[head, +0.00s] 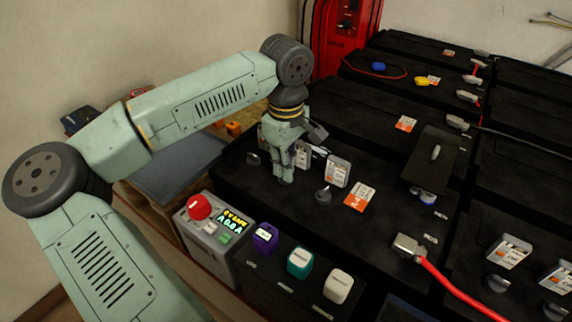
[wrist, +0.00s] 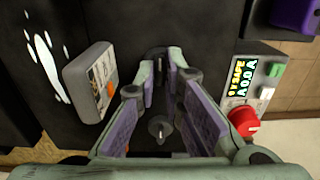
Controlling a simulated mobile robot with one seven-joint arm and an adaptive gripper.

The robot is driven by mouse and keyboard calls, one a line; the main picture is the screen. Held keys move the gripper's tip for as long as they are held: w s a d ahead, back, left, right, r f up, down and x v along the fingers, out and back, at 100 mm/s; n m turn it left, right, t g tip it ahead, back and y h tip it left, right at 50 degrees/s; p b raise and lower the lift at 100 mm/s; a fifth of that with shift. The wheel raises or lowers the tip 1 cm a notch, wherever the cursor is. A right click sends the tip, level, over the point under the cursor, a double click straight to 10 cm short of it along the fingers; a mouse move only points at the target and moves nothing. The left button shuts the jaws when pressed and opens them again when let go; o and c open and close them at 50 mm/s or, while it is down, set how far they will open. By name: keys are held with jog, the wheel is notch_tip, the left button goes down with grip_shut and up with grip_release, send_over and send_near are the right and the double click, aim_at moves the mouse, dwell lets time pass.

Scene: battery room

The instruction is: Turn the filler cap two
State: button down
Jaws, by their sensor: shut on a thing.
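My gripper (head: 285,181) points down onto the middle of the near black battery and is shut on the middle filler cap in the row, filler cap two (wrist: 157,60). In the head view my fingers hide this cap. In the wrist view its dark top shows between my fingertips (wrist: 165,75). Another winged dark cap (head: 253,158) stands to the left; it also shows between my finger bases in the wrist view (wrist: 158,127). A third cap (head: 323,195) stands to the right, apart from my gripper.
Upright grey gauge blocks (head: 337,171) stand behind the caps. A charger box (head: 212,228) with a red button (head: 199,207) stands in front, beside purple, teal and white plugs (head: 300,263). A red cable (head: 450,283) lies at the right. A dark plate (head: 430,160) is behind.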

jog(key=c, duration=1.7)
grip_release()
notch_tip(320, 180, up, 12)
